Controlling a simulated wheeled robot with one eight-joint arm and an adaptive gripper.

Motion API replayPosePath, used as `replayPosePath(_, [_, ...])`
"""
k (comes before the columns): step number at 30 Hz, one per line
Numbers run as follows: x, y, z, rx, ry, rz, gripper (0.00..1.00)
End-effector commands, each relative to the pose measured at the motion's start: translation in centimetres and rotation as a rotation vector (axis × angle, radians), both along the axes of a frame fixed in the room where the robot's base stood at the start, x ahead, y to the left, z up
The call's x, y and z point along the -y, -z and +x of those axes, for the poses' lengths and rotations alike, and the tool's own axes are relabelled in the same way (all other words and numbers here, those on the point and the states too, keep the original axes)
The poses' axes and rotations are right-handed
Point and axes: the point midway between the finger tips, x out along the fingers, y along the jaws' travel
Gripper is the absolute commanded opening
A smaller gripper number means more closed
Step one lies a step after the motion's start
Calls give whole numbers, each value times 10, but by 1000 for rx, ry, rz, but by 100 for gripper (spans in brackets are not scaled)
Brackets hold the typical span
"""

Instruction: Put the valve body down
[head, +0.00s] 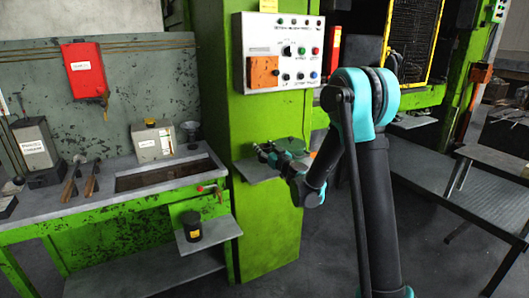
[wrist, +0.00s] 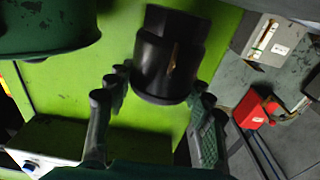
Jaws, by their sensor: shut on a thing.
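My gripper (wrist: 160,100) shows in the wrist view with its two dark green fingers closed around a black, stepped cylindrical part, which I take as the valve body (wrist: 165,65). A small tan mark shows on its side. In the head view my gripper (head: 264,152) is at the green press column, over or beside a small grey shelf (head: 256,173). The held part is too small and covered there to make out, and I cannot tell whether it touches the shelf.
A control panel (head: 283,53) hangs on the column above my gripper. A workbench (head: 100,195) stands to the left with a meter box (head: 152,143) and tools. A black can (head: 191,226) sits on a lower ledge. A dark green rounded thing (wrist: 45,28) is close by in the wrist view.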

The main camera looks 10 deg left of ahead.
Motion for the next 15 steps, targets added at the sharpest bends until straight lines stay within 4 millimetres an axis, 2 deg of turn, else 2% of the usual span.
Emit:
replayPosePath(5, [0, 20, 0, 0, 0, 0, 6])
replayPosePath(15, [0, 23, 0, 0, 0, 0, 6])
